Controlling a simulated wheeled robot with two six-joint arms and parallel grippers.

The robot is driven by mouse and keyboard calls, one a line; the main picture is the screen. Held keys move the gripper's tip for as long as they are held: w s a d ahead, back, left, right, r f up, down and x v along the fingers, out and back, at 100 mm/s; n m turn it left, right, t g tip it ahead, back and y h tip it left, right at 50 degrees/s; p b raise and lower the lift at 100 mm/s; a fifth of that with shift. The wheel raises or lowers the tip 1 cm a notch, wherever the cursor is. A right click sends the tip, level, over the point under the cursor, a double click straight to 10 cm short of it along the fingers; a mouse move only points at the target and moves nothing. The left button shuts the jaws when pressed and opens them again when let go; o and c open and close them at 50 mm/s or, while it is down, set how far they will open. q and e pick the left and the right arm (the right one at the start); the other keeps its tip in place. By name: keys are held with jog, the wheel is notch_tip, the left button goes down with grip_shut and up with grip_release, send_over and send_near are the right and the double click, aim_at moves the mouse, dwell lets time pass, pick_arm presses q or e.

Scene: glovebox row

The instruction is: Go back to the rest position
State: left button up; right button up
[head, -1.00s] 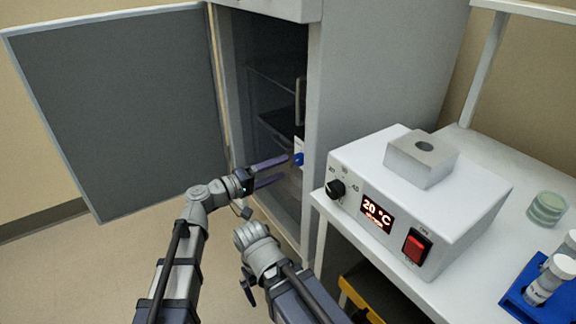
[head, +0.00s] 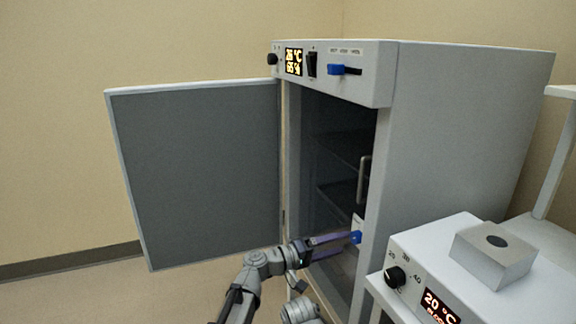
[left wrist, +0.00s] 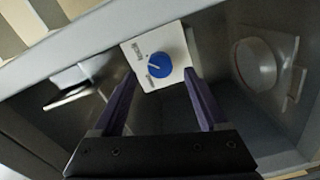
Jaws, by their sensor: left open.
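My left gripper (head: 333,240) is open and empty. It is at the lower part of the open incubator cabinet (head: 470,130), with its purple fingers pointing to a blue knob (head: 356,237) on a small white plate. In the left wrist view, the blue knob (left wrist: 158,65) sits beyond and between the two spread fingertips (left wrist: 160,85). I cannot tell whether either finger touches the plate. Part of my right arm may show at the bottom edge of the head view, but its gripper is out of sight.
The grey cabinet door (head: 200,165) stands wide open to the left. A heater block unit (head: 470,265) showing 20 °C stands on a white bench at the lower right. The cabinet's top panel has a display (head: 293,61) and a blue slider (head: 345,70). Floor is clear at lower left.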

aim_at(353, 239)
pick_arm(q)
jog(key=shift+x, duration=1.95)
jog(key=shift+a, duration=0.1)
